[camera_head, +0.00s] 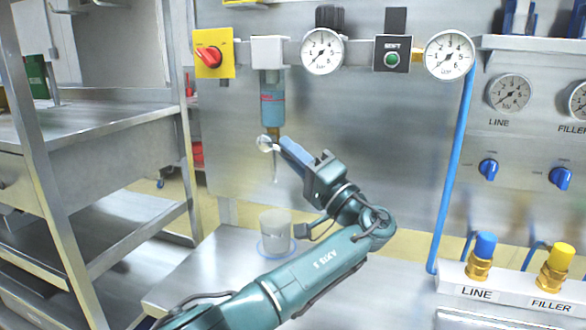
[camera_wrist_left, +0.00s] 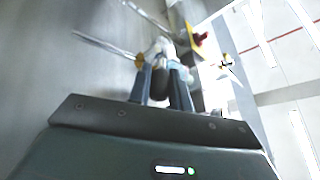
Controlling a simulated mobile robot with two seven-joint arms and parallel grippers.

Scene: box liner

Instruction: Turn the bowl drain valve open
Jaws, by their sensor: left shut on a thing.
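The blue filter bowl (camera_head: 272,100) hangs under a grey block on the wall rail, with the brass drain valve (camera_head: 273,131) at its lower end. A thin tube points down below the valve. My left gripper (camera_head: 281,146) reaches up from the right to the valve, its fingers shut on it. A small pale round part shows at the fingertips; the fingers partly hide the valve. In the left wrist view both fingers (camera_wrist_left: 161,88) close around a dark piece below the pale bowl, which is blurred. How far the valve is turned cannot be told. My right gripper is not in view.
A clear cup (camera_head: 275,232) stands on the steel table, within a blue ring, below the drain tube. A yellow plate with a red knob (camera_head: 209,56) and gauges (camera_head: 322,52) line the rail. A steel shelf rack (camera_head: 110,145) stands at the left. Blue and yellow fittings (camera_head: 484,250) stand at the right.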

